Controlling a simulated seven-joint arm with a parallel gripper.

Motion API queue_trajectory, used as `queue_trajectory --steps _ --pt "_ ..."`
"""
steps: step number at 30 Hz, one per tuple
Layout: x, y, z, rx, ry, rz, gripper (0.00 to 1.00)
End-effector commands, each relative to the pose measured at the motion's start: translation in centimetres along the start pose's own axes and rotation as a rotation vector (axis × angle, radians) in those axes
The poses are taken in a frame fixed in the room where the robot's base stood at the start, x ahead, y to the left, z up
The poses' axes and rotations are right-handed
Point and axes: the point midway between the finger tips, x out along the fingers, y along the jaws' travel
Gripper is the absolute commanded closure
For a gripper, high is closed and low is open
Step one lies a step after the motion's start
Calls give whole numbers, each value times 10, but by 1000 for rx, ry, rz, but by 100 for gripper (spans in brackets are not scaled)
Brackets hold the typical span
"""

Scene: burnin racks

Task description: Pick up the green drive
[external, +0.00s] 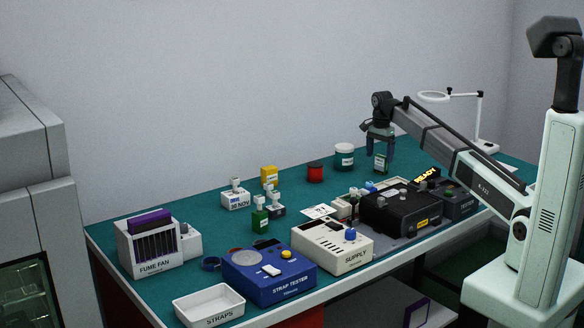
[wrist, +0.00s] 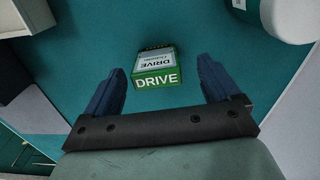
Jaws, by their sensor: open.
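The green drive (wrist: 156,78) has a white label reading DRIVE and a row of gold contacts on its far edge. In the wrist view it shows in the gap between the two blue fingers of my gripper (wrist: 161,66), clear of both. My gripper is open and empty, pointing down. In the external view my gripper (external: 379,155) hangs over the back right of the bench, with the green drive (external: 381,165) just below and between its fingers. I cannot tell the exact height gap.
A white jar with a dark band (external: 344,157) stands left of the drive, and a red spool (external: 315,173) farther left. A black unit (external: 400,212) and a cream SUPPLY box (external: 332,246) stand toward the front. A magnifier lamp (external: 480,115) stands behind. Teal bench around the drive is clear.

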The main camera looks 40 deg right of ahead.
Motion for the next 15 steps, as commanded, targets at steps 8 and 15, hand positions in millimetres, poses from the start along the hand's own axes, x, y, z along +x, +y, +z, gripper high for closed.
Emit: queue_trajectory --steps 8,15 --pt "36 6 -5 0 -1 2 11" --pt "45 5 -5 0 0 0 11"
